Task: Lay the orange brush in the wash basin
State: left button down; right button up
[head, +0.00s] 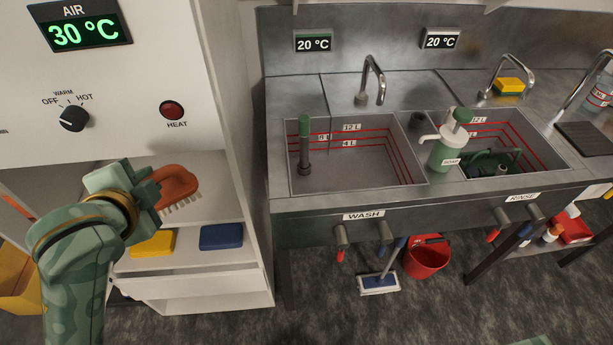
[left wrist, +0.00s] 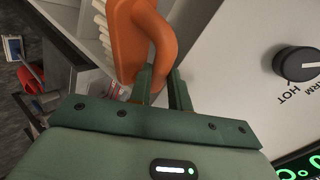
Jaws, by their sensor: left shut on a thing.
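The orange brush (head: 175,184) has pale bristles pointing down. My left gripper (head: 153,187) is shut on it and holds it up in front of the white cabinet at the left. In the left wrist view the brush (left wrist: 140,40) stands between the green fingers (left wrist: 162,85), its bristles toward the left. The wash basin (head: 345,165) is the left sink of the steel bench, to the right of the gripper and apart from it. A grey standpipe with a green top (head: 304,145) stands in its left part. My right gripper is not clearly visible.
The rinse basin (head: 535,150) at the right holds dark green items. A soap pump bottle (head: 447,145) stands between the basins. The wash faucet (head: 371,80) rises behind. The cabinet's side wall (head: 232,130) stands between brush and bench. Yellow (head: 152,243) and blue (head: 221,237) sponges lie on the shelf.

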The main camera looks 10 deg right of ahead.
aim_at(358, 174)
jog(key=i+l, duration=0.1)
jog(key=l, duration=0.95)
jog(key=i+l, duration=0.15)
jog(key=l, duration=0.35)
jog(key=i+l, duration=0.45)
jog(key=i, duration=0.25)
